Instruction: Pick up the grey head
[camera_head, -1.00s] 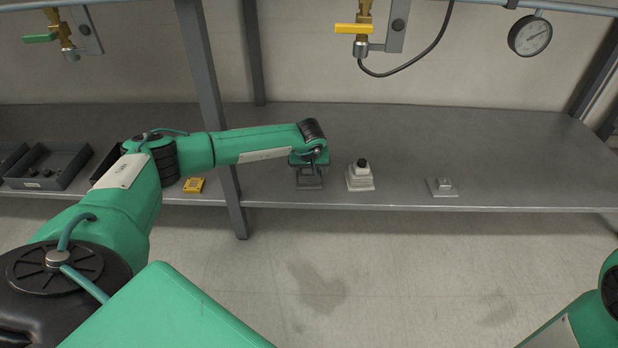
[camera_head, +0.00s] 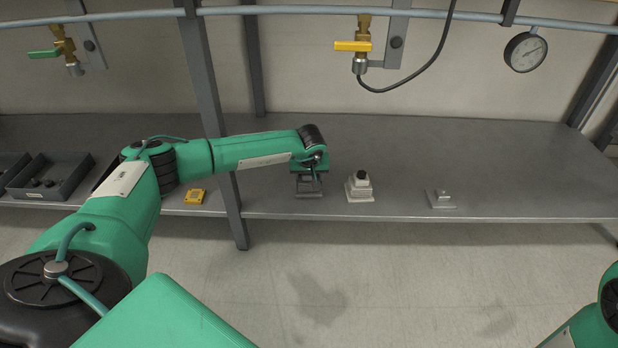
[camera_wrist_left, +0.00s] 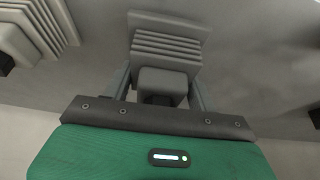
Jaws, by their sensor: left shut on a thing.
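The grey head (camera_head: 309,191) is a dark grey stepped block at the shelf's front part, partly hidden under my left gripper (camera_head: 309,181). In the left wrist view the grey head (camera_wrist_left: 167,48) shows a ribbed, finned body with a smaller square block on the near side. The two fingers of my left gripper (camera_wrist_left: 161,88) stand on either side of that block, shut on it. The head looks to be at shelf level; I cannot tell whether it touches the shelf. My right gripper is out of view.
A pale stepped head (camera_head: 359,190) with a black knob stands just right. A small grey piece (camera_head: 440,199) lies further right. A yellow block (camera_head: 195,196) and a dark tray (camera_head: 50,179) are left, beyond a shelf post (camera_head: 234,205). A yellow-handled valve (camera_head: 353,46) hangs above.

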